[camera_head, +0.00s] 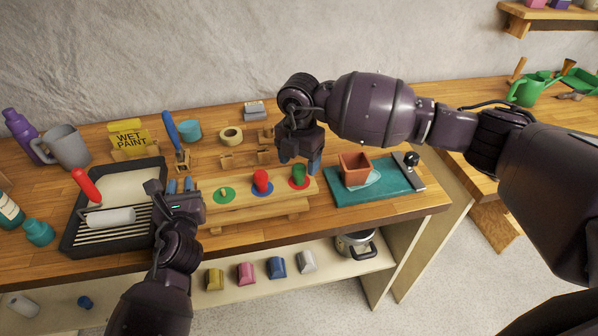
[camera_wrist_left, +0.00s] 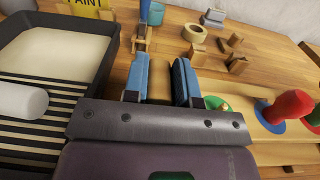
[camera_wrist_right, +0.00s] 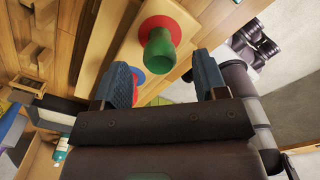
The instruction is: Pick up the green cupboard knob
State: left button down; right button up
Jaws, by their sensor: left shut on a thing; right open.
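The green knob (camera_head: 298,171) stands on a red disc (camera_head: 300,184) at the right end of a low wooden stand (camera_head: 262,207). My right gripper (camera_head: 299,163) is open just behind and above it. In the right wrist view the green knob (camera_wrist_right: 160,50) shows beyond and between the spread fingers (camera_wrist_right: 165,75), apart from them.
A dark paint tray (camera_head: 68,245) with a roller lies left of my left gripper. Wooden blocks (camera_head: 226,161) and a tape roll (camera_head: 231,135) lie behind the stand. A terracotta pot (camera_head: 355,168) stands on a teal mat (camera_head: 385,180) to the right.

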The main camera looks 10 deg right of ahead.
aim_at(299, 166)
notch_tip(299, 166, down, 4)
jog(key=shift+f, duration=0.2)
jog(key=shift+c, duration=0.3)
jog(key=c, duration=0.9)
